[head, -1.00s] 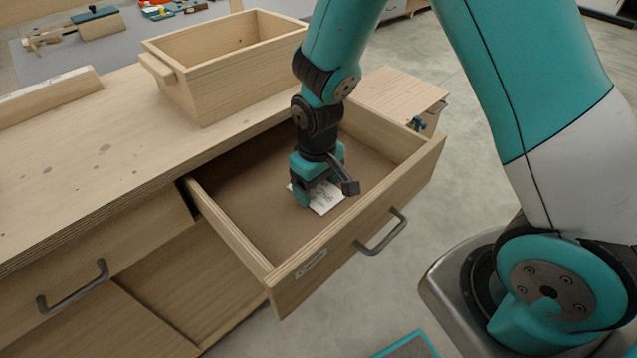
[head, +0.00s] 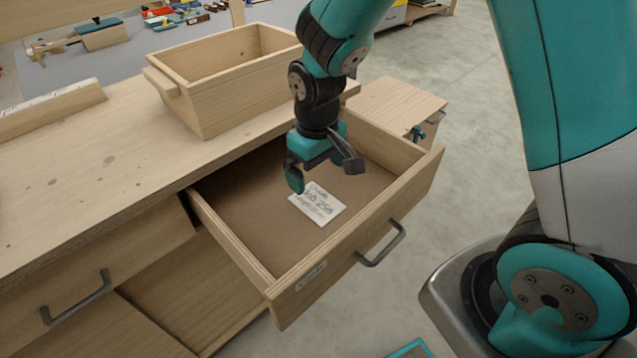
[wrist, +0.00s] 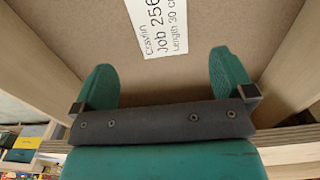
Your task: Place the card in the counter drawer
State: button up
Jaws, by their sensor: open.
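The white card (head: 317,204) with handwriting lies flat on the brown floor of the open counter drawer (head: 358,232). My gripper (head: 322,178) is above the drawer, just behind the card in the head view. In the wrist view my gripper (wrist: 162,80) has its two teal fingers wide apart with nothing between them. The card and the fingers are apart.
A wooden box (head: 222,80) stands on the counter (head: 100,165) behind the drawer. A small wooden cabinet (head: 395,108) is beyond the drawer's far right. Drawer walls stand around the gripper. A closed drawer with a handle (head: 76,298) is at lower left.

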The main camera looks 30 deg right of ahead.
jog(key=s+a+r+n+y, duration=0.1)
jog(key=s+a+r+y, duration=0.1)
jog(key=s+r, duration=0.6)
jog(key=s+a+r+n+y, duration=0.2)
jog(key=s+a+r, duration=0.1)
jog(key=s+r, duration=0.6)
jog(key=shift+s+a, duration=0.3)
jog(key=shift+s, duration=0.15)
